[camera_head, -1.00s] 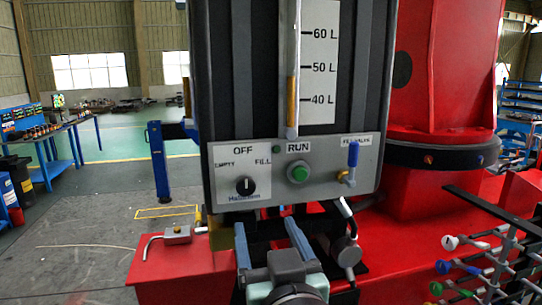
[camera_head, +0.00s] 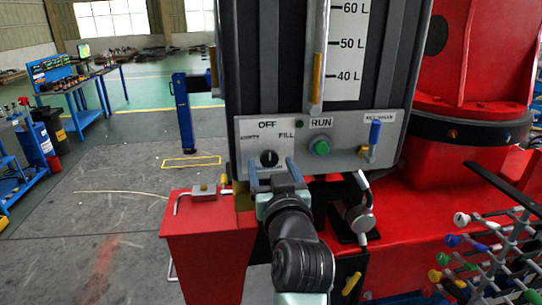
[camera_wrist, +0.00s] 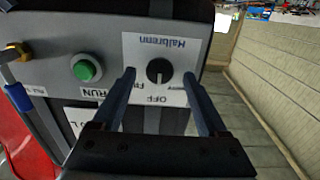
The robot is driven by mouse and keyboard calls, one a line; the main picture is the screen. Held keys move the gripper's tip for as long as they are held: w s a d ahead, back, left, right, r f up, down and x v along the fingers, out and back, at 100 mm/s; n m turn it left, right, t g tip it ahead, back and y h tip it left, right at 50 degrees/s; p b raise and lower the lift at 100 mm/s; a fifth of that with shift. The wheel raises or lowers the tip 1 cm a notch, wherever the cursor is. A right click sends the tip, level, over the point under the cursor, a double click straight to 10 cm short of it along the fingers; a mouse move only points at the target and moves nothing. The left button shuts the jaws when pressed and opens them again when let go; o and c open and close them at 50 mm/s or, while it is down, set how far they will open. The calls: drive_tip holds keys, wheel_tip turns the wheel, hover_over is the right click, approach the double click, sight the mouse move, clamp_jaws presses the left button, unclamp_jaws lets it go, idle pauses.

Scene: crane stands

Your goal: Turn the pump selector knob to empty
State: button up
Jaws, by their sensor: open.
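The pump selector knob (camera_head: 269,158) is a round black knob on a white label plate, with EMPTY at its left, OFF above and FILL at its right. In the wrist view, which is upside down, the knob (camera_wrist: 159,72) has a pale pointer mark that appears to face OFF. My gripper (camera_head: 272,167) is open, just in front of the lower part of the plate. In the wrist view my gripper (camera_wrist: 160,76) has one finger on each side of the knob. No contact shows, and the remaining distance to the knob is hard to tell.
A green RUN button (camera_head: 320,148) and a blue-handled valve (camera_head: 374,134) are right of the knob on the grey panel (camera_head: 345,130). A red base with a small lever (camera_head: 202,191) lies below left. A rack of coloured-tipped rods (camera_head: 490,245) stands at the lower right.

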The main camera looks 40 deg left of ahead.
drive_tip(key=shift+w+a, duration=0.4)
drive_tip(key=shift+a, duration=0.1)
drive_tip(key=shift+c, duration=0.3)
clamp_jaws()
